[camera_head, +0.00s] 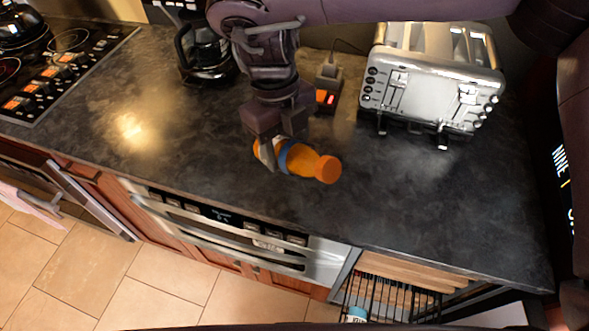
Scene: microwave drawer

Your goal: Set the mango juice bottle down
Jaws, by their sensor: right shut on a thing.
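The mango juice bottle (303,161) is orange with an orange cap and a blue and white label. It lies tilted on its side, its cap pointing right and a little toward the front of the dark countertop (420,190). My right gripper (277,143) is shut on the bottle at its label and base end. Part of the label is hidden by the fingers. I cannot tell whether the bottle touches the counter or hangs just above it. My left gripper does not show.
A silver toaster (432,80) stands at the back right, a coffee maker (204,52) at the back left, and a small dark device with a red light (328,88) between them. A cooktop (60,75) is at the left. Below are a microwave drawer (225,230) and an open rack (395,290). The counter's right front is clear.

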